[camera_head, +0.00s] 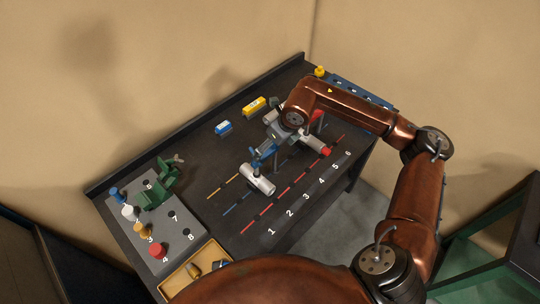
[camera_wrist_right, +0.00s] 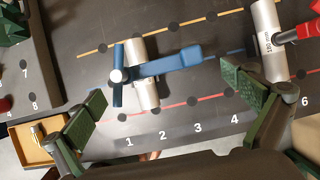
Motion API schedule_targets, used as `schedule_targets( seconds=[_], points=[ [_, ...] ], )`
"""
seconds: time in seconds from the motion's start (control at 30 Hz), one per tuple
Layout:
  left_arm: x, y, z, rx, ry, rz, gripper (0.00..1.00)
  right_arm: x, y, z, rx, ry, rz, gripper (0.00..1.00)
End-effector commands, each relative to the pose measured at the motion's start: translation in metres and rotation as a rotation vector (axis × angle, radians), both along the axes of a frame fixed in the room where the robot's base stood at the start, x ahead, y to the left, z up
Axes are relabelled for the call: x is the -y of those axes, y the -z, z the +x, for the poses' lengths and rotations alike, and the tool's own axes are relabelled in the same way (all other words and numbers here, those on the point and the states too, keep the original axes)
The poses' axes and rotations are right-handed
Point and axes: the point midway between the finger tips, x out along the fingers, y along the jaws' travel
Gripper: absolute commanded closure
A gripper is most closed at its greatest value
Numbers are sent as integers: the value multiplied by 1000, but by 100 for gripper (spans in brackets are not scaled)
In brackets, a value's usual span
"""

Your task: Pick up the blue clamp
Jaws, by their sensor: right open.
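The blue clamp (camera_wrist_right: 178,64) lies across a silver cylinder (camera_wrist_right: 143,80) on the dark table in the right wrist view, its cross handle to the left and its bar running right. In the head view the blue clamp (camera_head: 254,163) shows partly, beside the silver cylinder (camera_head: 258,180). My right gripper (camera_wrist_right: 168,98) is open and empty, with its green-padded fingers wide apart toward the near side of the clamp. In the head view my right gripper (camera_head: 273,139) is over the clamp area, partly hidden by its arm. My left gripper is not in view.
A second silver cylinder (camera_wrist_right: 268,40) with a red clamp (camera_wrist_right: 304,32) lies to the right. A grey board (camera_head: 185,222) with colored pegs and a green clamp (camera_head: 160,188) is at left, with a yellow tray (camera_head: 186,269) near it. Blue and yellow blocks stand at the back.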

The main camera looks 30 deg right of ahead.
Motion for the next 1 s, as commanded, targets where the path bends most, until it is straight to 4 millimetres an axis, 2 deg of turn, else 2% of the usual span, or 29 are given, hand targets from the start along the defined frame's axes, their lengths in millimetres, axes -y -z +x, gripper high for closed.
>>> schedule_targets(
  seconds=[0.2,0.3,0.5,0.7,0.8,1.0],
  points=[
    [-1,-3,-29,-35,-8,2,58,-7,16,8,-2,-7,2,0],
    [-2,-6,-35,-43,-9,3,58,-10,30,12,-2,-8,3,0],
    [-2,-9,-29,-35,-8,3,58,-11,52,21,-1,-5,2,0],
    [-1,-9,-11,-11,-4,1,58,-10,53,21,1,-4,1,0],
    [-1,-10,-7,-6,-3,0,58,-10,53,21,1,-4,1,7],
    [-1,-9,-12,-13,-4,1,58,-10,52,21,0,-4,2,21]
  ],
)
